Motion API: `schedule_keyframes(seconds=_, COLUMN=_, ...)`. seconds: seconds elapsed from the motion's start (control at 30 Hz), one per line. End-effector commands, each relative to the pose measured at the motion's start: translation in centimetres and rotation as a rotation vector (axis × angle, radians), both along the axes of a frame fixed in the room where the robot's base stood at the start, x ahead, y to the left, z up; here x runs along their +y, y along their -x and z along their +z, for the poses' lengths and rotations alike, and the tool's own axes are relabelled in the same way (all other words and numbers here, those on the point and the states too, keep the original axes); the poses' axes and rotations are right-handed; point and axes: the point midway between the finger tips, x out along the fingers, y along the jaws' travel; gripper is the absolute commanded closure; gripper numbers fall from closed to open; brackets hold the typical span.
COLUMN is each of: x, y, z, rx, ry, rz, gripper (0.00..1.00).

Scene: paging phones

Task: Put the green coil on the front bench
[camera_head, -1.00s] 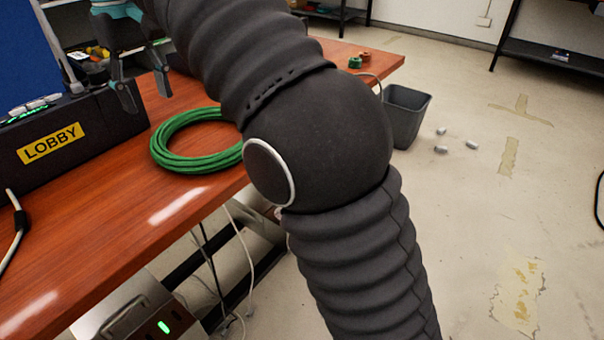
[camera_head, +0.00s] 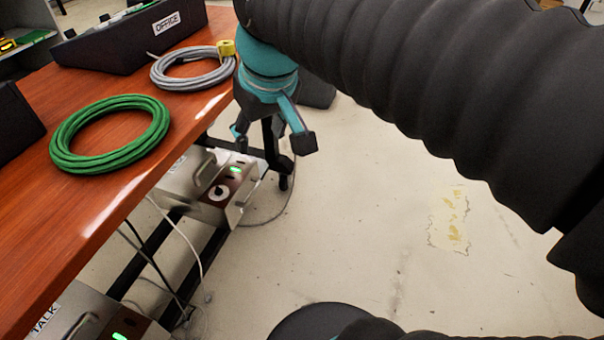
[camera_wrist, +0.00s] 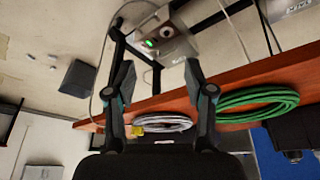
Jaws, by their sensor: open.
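The green coil (camera_head: 95,163) lies flat on the wooden bench (camera_head: 75,205), close to its edge. It also shows at the right in the wrist view (camera_wrist: 255,96). My gripper (camera_head: 270,138) is beyond the bench edge to the right of the coil, fingers pointing down, apart from it. In the wrist view the two fingers (camera_wrist: 160,80) stand wide apart with nothing held between them. Whether this bench is the front one I cannot tell.
A grey coil (camera_head: 185,83) with a yellow tag (camera_head: 227,47) lies behind the green coil, near the black OFFICE phone (camera_head: 130,40). Metal units (camera_head: 215,188) with green lights and hanging cables are under the bench. Open floor (camera_head: 370,230) is to the right.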

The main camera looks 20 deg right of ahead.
Motion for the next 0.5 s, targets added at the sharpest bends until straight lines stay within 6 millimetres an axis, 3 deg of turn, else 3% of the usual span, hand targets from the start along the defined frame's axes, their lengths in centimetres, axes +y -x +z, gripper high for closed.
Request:
schedule_keyframes(seconds=0.1, x=-3.0, y=3.3, z=-3.6, rx=-0.05, ry=-0.012, rz=-0.094, gripper=0.46)
schedule_keyframes(seconds=0.23, x=-4.9, y=5.8, z=-6.9, rx=-0.091, ry=-0.021, rz=-0.167, gripper=0.46)
schedule_keyframes(seconds=0.37, x=-5.8, y=7.2, z=-9.0, rx=-0.116, ry=-0.025, rz=-0.209, gripper=0.46)
schedule_keyframes(seconds=0.5, x=-6.1, y=7.7, z=-9.8, rx=-0.124, ry=-0.026, rz=-0.224, gripper=0.46)
